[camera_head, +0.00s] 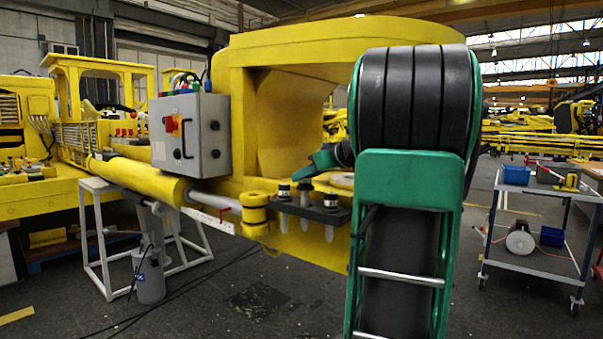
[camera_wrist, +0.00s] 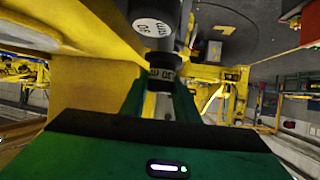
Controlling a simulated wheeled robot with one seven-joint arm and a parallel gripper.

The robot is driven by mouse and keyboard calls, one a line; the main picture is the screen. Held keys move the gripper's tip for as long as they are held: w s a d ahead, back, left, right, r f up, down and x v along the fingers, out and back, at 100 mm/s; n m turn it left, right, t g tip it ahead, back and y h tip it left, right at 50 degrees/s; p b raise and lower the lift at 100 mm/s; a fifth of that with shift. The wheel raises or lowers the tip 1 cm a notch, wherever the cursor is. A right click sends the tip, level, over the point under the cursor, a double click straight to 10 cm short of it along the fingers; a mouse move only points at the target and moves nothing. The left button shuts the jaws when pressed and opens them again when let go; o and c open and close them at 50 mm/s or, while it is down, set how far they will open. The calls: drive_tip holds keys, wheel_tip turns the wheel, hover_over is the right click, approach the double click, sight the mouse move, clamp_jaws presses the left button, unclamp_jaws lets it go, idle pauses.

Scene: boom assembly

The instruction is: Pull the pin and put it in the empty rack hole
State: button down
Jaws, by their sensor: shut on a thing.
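My gripper (camera_head: 299,174) is in the head view at the black rack bar (camera_head: 312,211), just above the dark-capped pins. In the wrist view its green fingers (camera_wrist: 160,92) are shut on a dark pin (camera_wrist: 160,74) with a pale marked band. One capped pin (camera_head: 283,191) stands at the rack's left and another (camera_head: 330,201) at its right. Pale tapered ends show below the bar. A dark cap (camera_wrist: 152,28) with a white label lies just beyond the held pin. I cannot tell how deep the held pin sits, or which hole is empty.
A yellow clevis (camera_head: 256,212) at the cylinder rod's end is left of the rack. The large yellow boom (camera_head: 250,120) rises behind it. A grey control box (camera_head: 189,134) is at the left. A trolley (camera_head: 540,225) stands at the right. Open floor lies in front.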

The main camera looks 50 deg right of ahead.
sight(311, 188)
drive_tip(key=shift+w+f, duration=0.1)
drive_tip(key=shift+f, duration=2.1)
drive_tip(key=c, duration=1.3)
unclamp_jaws()
drive_tip(key=shift+f, duration=0.1)
drive_tip(key=v, duration=1)
drive_tip(key=shift+s+a, duration=0.1)
drive_tip(key=shift+s, duration=0.2)
